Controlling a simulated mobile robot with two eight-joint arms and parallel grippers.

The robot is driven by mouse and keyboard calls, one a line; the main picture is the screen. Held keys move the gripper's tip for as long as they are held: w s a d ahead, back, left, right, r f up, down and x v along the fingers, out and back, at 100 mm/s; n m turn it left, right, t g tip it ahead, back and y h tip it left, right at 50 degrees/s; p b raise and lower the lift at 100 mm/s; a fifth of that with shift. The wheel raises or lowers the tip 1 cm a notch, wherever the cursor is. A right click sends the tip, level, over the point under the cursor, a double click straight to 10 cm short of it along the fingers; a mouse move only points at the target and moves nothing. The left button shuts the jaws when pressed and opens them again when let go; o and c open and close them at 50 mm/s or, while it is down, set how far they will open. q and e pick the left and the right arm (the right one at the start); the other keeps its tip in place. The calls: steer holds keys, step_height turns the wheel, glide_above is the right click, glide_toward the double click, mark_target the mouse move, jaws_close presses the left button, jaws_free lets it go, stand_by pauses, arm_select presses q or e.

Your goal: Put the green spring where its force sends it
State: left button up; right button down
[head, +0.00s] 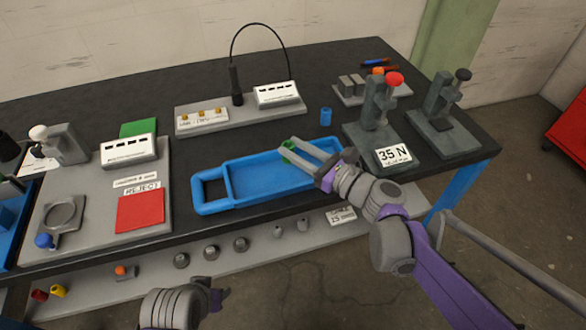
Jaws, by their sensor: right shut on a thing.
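The green spring (287,147) is between the fingertips of my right gripper (289,153). The gripper is shut on it, and the fingers partly hide it. The spring is over the back part of the blue tray (225,207); I cannot tell whether it touches the tray. A press with a red knob (376,105) stands right of the tray, with a "35 N" sign (393,157) at its base. A red pad (140,211) lies under a "REJECT" label (142,188) at the left. My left gripper (221,294) is low at the front; its jaw opening is unclear.
A second press (440,106) with a black knob stands at the right. A small blue cylinder (326,117) stands behind the tray. A grey board with a lamp (237,86) is at the back. A green pad (138,128) is at the left. Several grey knobs (240,244) line the front shelf.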

steer(key=shift+f+b, duration=0.6)
steer(key=shift+f, duration=1.9)
steer(key=shift+f, duration=0.1)
steer(key=shift+f, duration=0.15)
steer(key=c, duration=0.5)
jaws_free()
